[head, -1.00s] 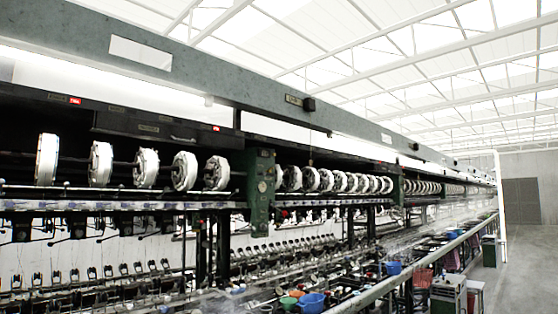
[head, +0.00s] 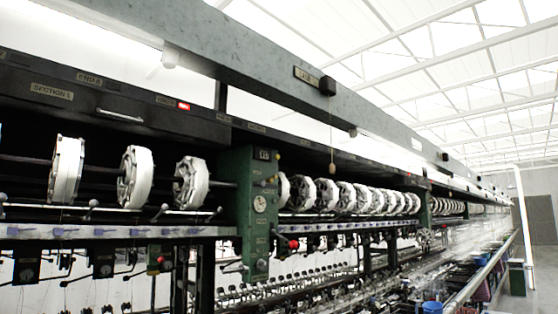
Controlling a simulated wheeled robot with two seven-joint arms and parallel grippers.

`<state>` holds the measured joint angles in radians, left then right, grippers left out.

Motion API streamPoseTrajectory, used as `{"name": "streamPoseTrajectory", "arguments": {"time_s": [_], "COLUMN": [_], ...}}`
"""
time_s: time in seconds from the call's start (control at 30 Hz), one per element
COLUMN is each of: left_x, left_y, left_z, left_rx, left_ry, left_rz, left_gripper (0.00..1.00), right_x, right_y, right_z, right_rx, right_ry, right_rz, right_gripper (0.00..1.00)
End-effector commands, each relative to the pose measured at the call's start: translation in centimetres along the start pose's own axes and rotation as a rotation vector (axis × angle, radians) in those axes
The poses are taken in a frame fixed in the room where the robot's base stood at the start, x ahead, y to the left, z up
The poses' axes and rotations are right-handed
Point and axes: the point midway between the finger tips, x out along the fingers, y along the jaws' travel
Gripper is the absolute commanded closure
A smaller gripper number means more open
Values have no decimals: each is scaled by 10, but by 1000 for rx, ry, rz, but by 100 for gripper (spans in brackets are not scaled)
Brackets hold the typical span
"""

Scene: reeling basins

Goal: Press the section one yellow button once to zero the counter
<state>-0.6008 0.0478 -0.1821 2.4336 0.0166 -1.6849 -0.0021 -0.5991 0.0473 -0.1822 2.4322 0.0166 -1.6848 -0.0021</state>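A green control post (head: 258,205) stands on the reeling machine near the middle of the head view. A small dark counter display (head: 265,154) sits near its top; its digits are too small to read surely. A small yellowish spot (head: 269,181) shows below the display and may be the yellow button, but I cannot tell. A round pale dial (head: 260,203) is lower on the post. A plate reading SECTION 1 (head: 52,92) is on the dark beam at left. Neither gripper is in view.
White reels (head: 66,170) line the machine on both sides of the post. A red knob (head: 293,244) sticks out right of the post. A rail (head: 484,272) and a blue basin (head: 432,307) are at lower right. Open floor shows at far right.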

Motion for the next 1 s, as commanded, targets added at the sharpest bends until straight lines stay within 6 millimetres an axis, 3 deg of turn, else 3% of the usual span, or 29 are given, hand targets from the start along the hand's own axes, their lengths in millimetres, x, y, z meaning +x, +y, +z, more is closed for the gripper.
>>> {"name": "streamPoseTrajectory", "arguments": {"time_s": [0.17,0.37,1.0], "left_x": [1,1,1], "left_y": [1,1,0], "left_z": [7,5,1], "left_rx": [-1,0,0], "left_ry": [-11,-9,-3], "left_rz": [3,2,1], "left_gripper": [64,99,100], "right_x": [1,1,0], "right_y": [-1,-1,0], "right_z": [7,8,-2], "right_rx": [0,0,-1], "right_ry": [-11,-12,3], "right_rz": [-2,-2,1], "right_gripper": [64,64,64]}}
